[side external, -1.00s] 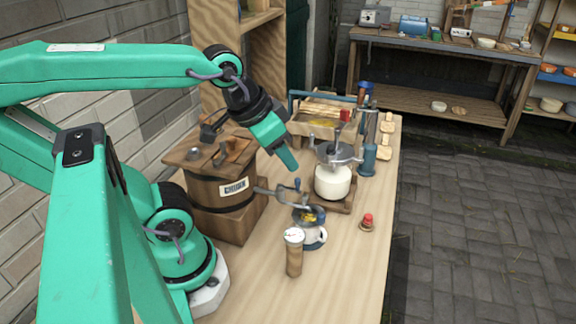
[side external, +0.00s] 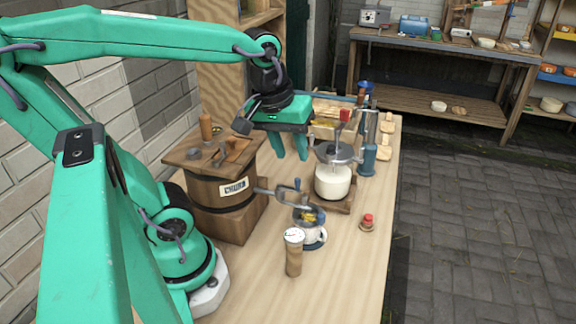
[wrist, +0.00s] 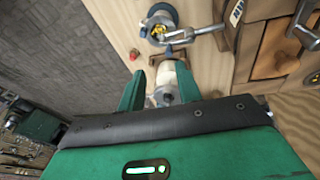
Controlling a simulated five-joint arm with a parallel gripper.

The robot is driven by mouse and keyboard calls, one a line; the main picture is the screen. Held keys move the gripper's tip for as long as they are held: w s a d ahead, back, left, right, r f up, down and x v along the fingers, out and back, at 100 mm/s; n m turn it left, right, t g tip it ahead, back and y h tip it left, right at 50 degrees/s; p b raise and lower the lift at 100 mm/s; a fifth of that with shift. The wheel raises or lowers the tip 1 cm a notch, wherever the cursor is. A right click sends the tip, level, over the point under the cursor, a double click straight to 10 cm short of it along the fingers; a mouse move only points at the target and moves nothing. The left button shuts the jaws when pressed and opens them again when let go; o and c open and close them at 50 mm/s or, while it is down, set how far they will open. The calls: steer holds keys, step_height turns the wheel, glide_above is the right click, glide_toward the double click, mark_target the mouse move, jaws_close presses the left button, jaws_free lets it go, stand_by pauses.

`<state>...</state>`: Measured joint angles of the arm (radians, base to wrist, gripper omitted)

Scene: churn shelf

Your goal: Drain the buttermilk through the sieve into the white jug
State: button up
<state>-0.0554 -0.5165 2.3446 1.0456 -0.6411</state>
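The wooden churn (side external: 222,222), a barrel with a label, stands beside my arm. A metal tap (side external: 277,193) with a blue knob reaches from it towards the sieve (side external: 303,210). The sieve holds yellow lumps and sits over the white jug (side external: 313,235), which has a blue base. The jug also shows at the top of the wrist view (wrist: 160,12).
The white pot, with a metal bowl (side external: 340,152) above it, stands right of the tap. A brown cylinder (side external: 294,258) stands in front of the jug. A red-topped object (side external: 367,221) lies near the right table edge. A wooden crate and blue tools are behind.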

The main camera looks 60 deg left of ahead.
mark_target(297, 179)
steer(key=w+n+g, duration=0.1)
steer(key=n, duration=0.2)
steer(key=w+a+n+g, duration=0.1)
steer(key=n, duration=0.2)
steer(key=w+a+f+n+g, duration=0.1)
steer(key=n, duration=0.2)
steer(key=shift+n, duration=0.3)
steer(key=shift+f, duration=0.2)
steer(key=shift+f, duration=3.8)
jaws_close()
